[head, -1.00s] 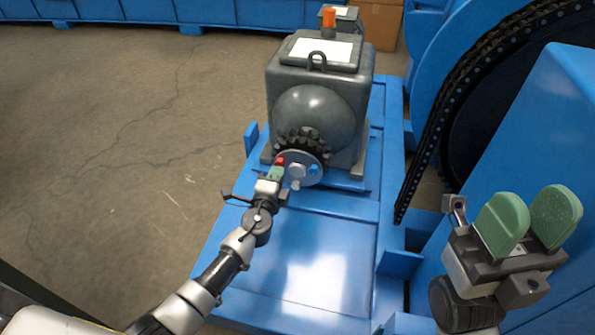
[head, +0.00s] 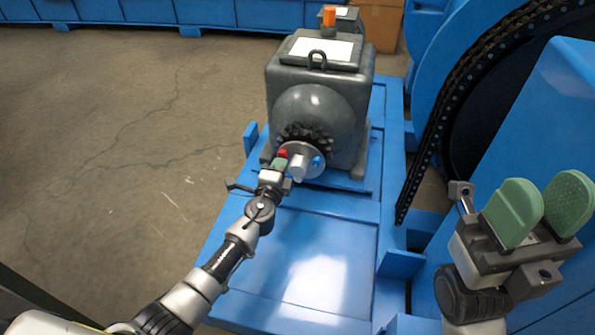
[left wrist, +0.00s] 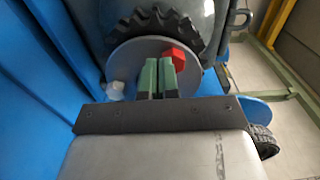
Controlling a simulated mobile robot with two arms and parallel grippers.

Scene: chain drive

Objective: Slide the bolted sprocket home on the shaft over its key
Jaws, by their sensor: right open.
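The sprocket is a dark toothed ring (head: 312,137) with a grey disc (head: 314,171) in front, in front of the grey gearbox's round boss. A silver shaft end (head: 298,167) sticks out through the disc. A red bolt head (head: 282,154) and a blue one (head: 317,161) show on the disc. In the left wrist view are the sprocket teeth (left wrist: 150,24), the red bolt (left wrist: 174,54) and a pale bolt (left wrist: 116,90). My left gripper (left wrist: 158,76) has its green fingers together, against or just before the disc beside the red bolt. My right gripper (head: 541,210) is open and empty. The key is not visible.
The gearbox (head: 315,85) stands on a blue base (head: 300,240). A large blue wheel with a dark chain (head: 445,120) stands at the right, near a blue panel (head: 540,120). Concrete floor (head: 110,120) is free on the left.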

